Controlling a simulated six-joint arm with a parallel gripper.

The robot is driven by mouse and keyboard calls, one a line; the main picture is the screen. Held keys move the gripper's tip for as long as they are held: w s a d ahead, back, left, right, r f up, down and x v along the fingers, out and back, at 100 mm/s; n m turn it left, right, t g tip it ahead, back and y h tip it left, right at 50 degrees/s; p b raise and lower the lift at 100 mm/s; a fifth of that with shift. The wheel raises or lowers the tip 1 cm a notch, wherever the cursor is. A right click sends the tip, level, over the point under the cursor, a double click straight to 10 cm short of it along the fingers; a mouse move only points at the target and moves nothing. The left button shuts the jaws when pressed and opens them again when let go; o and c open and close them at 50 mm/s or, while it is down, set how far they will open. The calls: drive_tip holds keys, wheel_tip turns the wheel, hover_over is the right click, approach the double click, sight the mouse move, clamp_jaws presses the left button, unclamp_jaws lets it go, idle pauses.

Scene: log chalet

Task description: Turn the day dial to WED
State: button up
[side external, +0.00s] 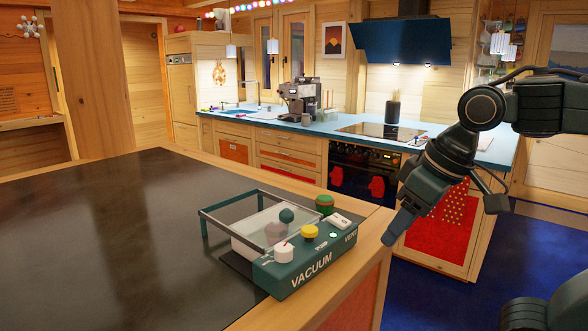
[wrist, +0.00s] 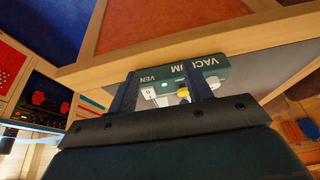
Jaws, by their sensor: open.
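No dial marked with days can be made out. The nearest thing to one is a white knob (side external: 284,252) with a red mark, on a teal machine (side external: 312,272) lettered VACUUM. The knob's setting is too small to read. A yellow button (side external: 309,232) and a white rocker switch (side external: 338,220) are beside it. My gripper (side external: 390,238) is open and empty, off the counter's right edge and to the right of the machine. In the wrist view, the machine's lettered front (wrist: 180,70) shows beyond and between my open fingers (wrist: 160,74).
The machine has a clear framed lid (side external: 235,215) over a white item and a dark round knob. A green-topped round object (side external: 324,203) stands behind it. The dark counter top (side external: 100,235) is clear to the left. A kitchen run (side external: 290,128) stands behind.

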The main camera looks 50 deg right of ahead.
drive_tip(key=w+a+r+g, duration=0.2)
drive_tip(key=w+a+r, duration=0.2)
drive_tip(key=w+r, duration=0.4)
drive_tip(key=r+m+g, duration=0.1)
drive_tip(key=g, duration=0.2)
hover_over(284, 247)
drive_tip(key=shift+w+r, duration=0.1)
drive_tip(key=shift+r, duration=0.1)
drive_tip(key=shift+f, duration=0.15)
drive_tip(key=shift+f, duration=6.75)
drive_tip(key=c, duration=1)
